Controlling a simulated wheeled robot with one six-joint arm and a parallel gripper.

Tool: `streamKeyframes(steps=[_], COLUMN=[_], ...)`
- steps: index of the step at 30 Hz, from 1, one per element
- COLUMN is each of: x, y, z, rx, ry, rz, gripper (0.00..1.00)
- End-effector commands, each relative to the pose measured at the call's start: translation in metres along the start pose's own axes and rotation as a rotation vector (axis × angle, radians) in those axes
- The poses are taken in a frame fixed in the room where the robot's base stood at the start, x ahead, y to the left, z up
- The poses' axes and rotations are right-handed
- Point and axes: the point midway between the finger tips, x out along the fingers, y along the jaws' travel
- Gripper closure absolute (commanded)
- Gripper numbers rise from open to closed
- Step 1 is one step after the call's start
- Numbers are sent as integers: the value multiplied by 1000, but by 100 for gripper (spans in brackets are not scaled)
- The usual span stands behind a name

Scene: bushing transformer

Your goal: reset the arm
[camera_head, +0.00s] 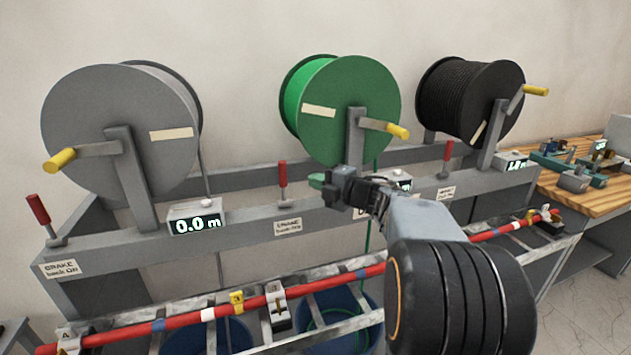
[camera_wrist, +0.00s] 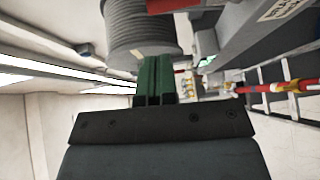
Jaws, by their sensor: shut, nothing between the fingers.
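My gripper (camera_head: 317,181) is at the end of my raised arm, in front of the green cable drum (camera_head: 350,110) in the head view. Its green fingers also show in the wrist view (camera_wrist: 154,76), side by side and shut, with nothing between them. In the head view the wrist hides part of a counter display below the green drum. In the wrist view a grey drum (camera_wrist: 145,35) with wound cable lies beyond the fingertips. I cannot tell from the picture how far away it is.
A grey drum (camera_head: 115,130) stands left and a black drum (camera_head: 470,100) right, with yellow crank handles. Red brake levers (camera_head: 38,210) rise from the grey frame. A red bar (camera_head: 330,275) runs along the front above blue bins. A wooden bench (camera_head: 580,190) stands at right.

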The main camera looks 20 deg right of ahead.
Motion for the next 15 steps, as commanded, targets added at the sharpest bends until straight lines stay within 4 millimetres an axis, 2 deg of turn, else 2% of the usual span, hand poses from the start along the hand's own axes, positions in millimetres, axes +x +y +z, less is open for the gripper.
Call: streamKeyframes(steps=[10,13,15], x=[1,0,-5], y=[-2,-5,-15], z=[3,20,42], rx=[17,65,149], ry=[-18,-117,-251], rz=[-8,-23,-31], gripper=[100,100,100])
